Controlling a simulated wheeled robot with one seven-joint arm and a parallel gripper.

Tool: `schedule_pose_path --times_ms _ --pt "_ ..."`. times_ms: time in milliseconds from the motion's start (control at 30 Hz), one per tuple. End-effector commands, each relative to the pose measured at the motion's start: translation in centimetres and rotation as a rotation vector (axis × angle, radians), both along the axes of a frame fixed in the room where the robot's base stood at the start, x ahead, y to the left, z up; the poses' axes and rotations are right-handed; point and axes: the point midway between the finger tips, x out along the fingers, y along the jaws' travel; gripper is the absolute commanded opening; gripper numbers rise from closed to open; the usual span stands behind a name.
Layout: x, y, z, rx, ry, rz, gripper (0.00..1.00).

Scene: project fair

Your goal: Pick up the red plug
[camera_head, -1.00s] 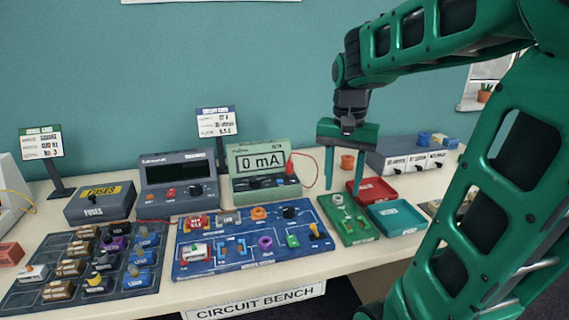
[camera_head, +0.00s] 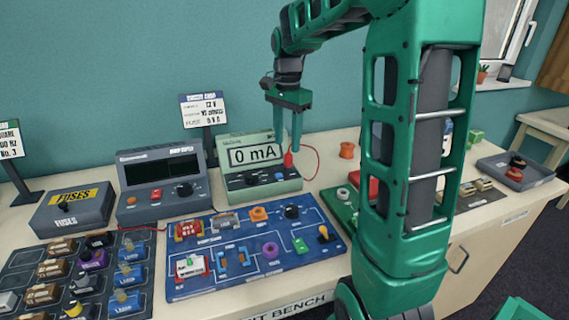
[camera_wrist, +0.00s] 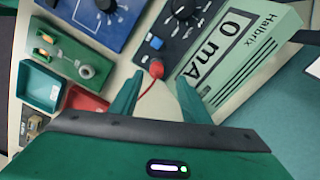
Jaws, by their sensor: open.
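The red plug (camera_head: 288,160) stands upright at the right end of the green meter (camera_head: 262,182) that reads 0 mA, with a thin red lead curving off to its right. In the wrist view the plug (camera_wrist: 156,69) shows between the two finger lines, beside a blue socket or knob (camera_wrist: 156,43). My gripper (camera_head: 288,145) is open and points down, its fingers at the plug in the head view. In the wrist view my gripper (camera_wrist: 160,78) has a finger on each side of the plug, with gaps; exact height is hard to tell.
A grey power supply (camera_head: 128,210) stands left of the meter. The blue circuit board (camera_head: 215,288) lies in front. An orange spool (camera_head: 347,150) stands to the right. A green board (camera_wrist: 65,52), teal tray (camera_wrist: 42,86) and red tray (camera_wrist: 85,100) lie close by.

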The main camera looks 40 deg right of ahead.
Motion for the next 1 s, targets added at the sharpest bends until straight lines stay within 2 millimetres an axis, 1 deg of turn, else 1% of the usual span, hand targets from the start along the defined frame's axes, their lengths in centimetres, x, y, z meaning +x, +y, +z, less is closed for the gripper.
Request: schedule_pose_path --times_ms 133,300,400,533,733,767,800,867,900,933,1000 --pt "-0.2 -0.1 -1.2 0.001 0.002 -0.001 0.42" --pt "-0.5 -0.2 -3.6 0.001 0.002 -0.001 0.42" --pt "-0.5 -0.2 -4.7 0.001 0.001 -0.001 0.42" --pt "-0.5 -0.2 -5.3 0.0 0.001 -0.001 0.42" --pt "-0.4 -0.2 -5.3 0.0 0.0 -0.001 0.42" --pt "-0.4 -0.2 -5.3 0.0 0.0 -0.001 0.35" --pt "-0.4 -0.2 -5.3 0.0 0.0 -0.001 0.26" --pt "-0.4 -0.2 -5.3 0.0 0.0 -0.001 0.11" --pt "-0.4 -0.2 -5.3 0.0 0.0 -0.001 0.02" --pt "-0.4 -0.2 -5.3 0.0 0.0 -0.001 0.0" --pt "-0.4 -0.2 -5.3 0.0 0.0 -0.001 0.0"
